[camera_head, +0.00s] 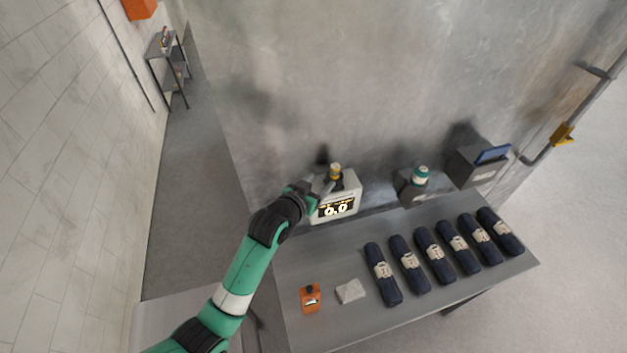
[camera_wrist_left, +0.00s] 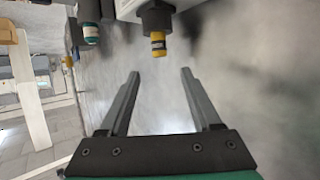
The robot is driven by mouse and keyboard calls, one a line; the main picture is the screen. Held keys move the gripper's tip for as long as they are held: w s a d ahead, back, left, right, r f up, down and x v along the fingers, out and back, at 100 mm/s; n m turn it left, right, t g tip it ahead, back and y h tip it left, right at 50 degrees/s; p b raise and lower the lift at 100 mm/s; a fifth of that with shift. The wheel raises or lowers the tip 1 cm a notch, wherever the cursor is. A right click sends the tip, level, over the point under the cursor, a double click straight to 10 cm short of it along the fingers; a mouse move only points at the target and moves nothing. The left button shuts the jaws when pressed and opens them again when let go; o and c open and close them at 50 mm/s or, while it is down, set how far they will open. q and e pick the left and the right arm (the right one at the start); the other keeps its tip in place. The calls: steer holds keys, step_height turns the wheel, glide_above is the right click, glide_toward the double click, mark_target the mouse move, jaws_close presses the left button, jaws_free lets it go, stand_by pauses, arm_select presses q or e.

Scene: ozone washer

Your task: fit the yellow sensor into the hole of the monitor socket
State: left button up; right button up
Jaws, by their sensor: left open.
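The white monitor (camera_head: 338,199) with a "0.0" display stands against the wall at the back of the table. The yellow sensor (camera_head: 335,170) stands upright on top of it, at the dark monitor socket. In the left wrist view the yellow sensor (camera_wrist_left: 158,42) extends from the dark round socket (camera_wrist_left: 156,16), its lower part hidden inside. My left gripper (camera_head: 324,187) is close beside the sensor. In the wrist view my left gripper (camera_wrist_left: 160,73) is open and empty; the sensor lies ahead of the gap between its fingertips, apart from both. My right gripper is not in view.
A teal-and-white capped device (camera_head: 420,177) and a grey box with a blue screen (camera_head: 484,163) stand to the right. Several dark rolled bundles (camera_head: 436,255) lie on the table (camera_head: 300,262). An orange device (camera_head: 310,298) and a pale block (camera_head: 350,291) lie nearer the front.

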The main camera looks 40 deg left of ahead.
arm_select(q)
steer(key=shift+w+r, duration=0.1)
steer(key=shift+r, duration=0.05)
steer(key=d+r+m+t+h, duration=0.1)
steer(key=d+r+t, duration=0.2)
steer(key=r, duration=0.9)
steer(key=d+r+t, duration=0.3)
steer(key=r, duration=0.8)
steer(key=s+d+r+m+t+h, duration=0.1)
steer(key=s+d+r+t, duration=0.3)
steer(key=s+r, duration=0.5)
steer(key=s+d+r+m+t+h, duration=0.1)
steer(key=s+d+r+t+h, duration=0.2)
steer(key=s+r, duration=0.6)
step_height(320, 180, up, 8)
steer(key=shift+s+d+f+t, duration=0.2)
steer(key=shift+s+d+t, duration=0.2)
steer(key=shift+d+t, duration=0.15)
